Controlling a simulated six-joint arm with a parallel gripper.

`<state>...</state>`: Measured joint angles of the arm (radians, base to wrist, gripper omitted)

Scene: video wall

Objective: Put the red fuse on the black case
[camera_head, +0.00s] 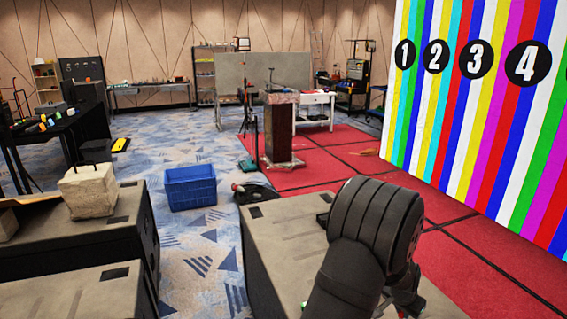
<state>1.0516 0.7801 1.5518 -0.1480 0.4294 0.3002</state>
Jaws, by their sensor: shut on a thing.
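My dark arm (375,225) rises from the bottom edge right of centre, in front of a dark grey-black case (285,235). Its ribbed joint hides the right part of that case top. I cannot make out a red fuse, in the jaws or elsewhere. Two more dark cases stand at the left, one behind (105,230) and one nearer (75,290). I cannot tell which of these is the black case of the task.
A pale stone block (88,192) sits on the rear left case. A blue crate (190,188) stands on the floor between the cases. A black table (75,130) at the left bears small coloured items. A striped video wall (490,110) bounds the right.

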